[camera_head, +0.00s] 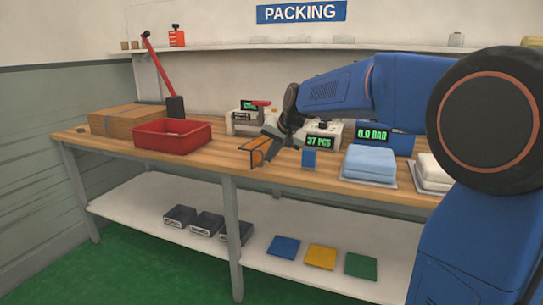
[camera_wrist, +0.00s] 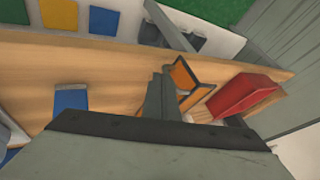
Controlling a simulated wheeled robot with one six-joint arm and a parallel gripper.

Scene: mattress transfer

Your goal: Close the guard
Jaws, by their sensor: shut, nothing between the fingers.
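The guard (camera_head: 258,157) is an orange-edged frame near the front edge of the wooden bench, left of the counter display reading 37 PCS. In the wrist view the guard (camera_wrist: 202,91) shows as orange edges meeting at an angle, just right of my fingers. It stands up at a tilt; how far it is swung is hard to tell. My gripper (camera_head: 272,132) is shut and empty, right above and behind the guard in the head view. In the wrist view my gripper (camera_wrist: 165,90) is close beside it; I cannot tell if they touch. My arm hides what lies behind.
A red bin (camera_head: 172,136) and a cardboard stack (camera_head: 125,119) are at the left, with a red-handled tool (camera_head: 163,78) behind. A blue block (camera_head: 309,159) and folded blue cloths (camera_head: 369,163) are to the right. The bench front between bin and guard is clear.

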